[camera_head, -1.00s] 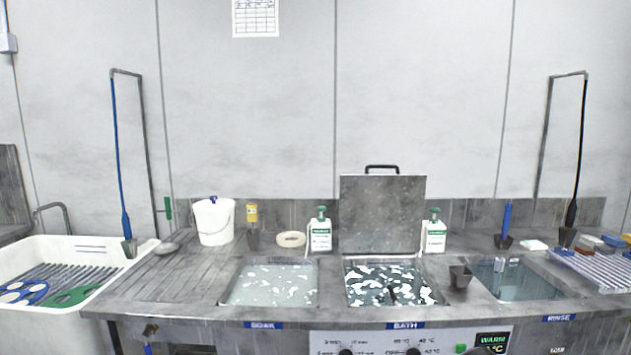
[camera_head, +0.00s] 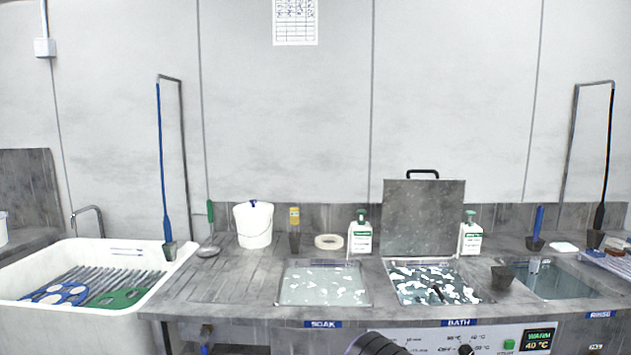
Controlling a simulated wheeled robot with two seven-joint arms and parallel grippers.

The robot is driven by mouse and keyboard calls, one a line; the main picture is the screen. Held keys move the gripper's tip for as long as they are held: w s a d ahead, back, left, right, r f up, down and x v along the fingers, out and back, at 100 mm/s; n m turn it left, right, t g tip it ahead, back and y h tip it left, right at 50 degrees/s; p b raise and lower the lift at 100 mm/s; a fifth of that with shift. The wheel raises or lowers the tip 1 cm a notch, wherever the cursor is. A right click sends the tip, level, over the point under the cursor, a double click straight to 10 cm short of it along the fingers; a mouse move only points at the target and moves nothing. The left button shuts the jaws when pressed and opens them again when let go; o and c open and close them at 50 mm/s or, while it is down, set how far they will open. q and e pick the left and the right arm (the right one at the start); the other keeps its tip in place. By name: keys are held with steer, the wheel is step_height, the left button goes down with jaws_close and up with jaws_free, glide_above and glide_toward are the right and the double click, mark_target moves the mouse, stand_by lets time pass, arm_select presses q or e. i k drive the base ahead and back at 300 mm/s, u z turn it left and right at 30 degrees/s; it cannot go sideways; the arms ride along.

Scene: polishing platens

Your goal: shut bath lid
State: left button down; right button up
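The bath lid (camera_head: 423,215) is a grey metal plate with a black handle (camera_head: 422,173) on its top edge. It stands upright, open, at the back of the bath (camera_head: 436,285). The bath, labelled BATH on the counter front, holds dark liquid with white foam patches. A dark rounded part at the bottom middle seems to be part of my arm. Neither of my grippers can be made out.
The soak basin (camera_head: 323,284) lies left of the bath and the rinse basin (camera_head: 552,279) right. White bottles (camera_head: 361,233) flank the lid. A small dark cup (camera_head: 502,277) sits at the bath's right edge. A white bucket (camera_head: 253,225) and white sink (camera_head: 90,300) are further left.

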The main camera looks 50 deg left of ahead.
mark_target(420, 218)
steer(key=u, duration=0.8)
steer(key=i, duration=0.45)
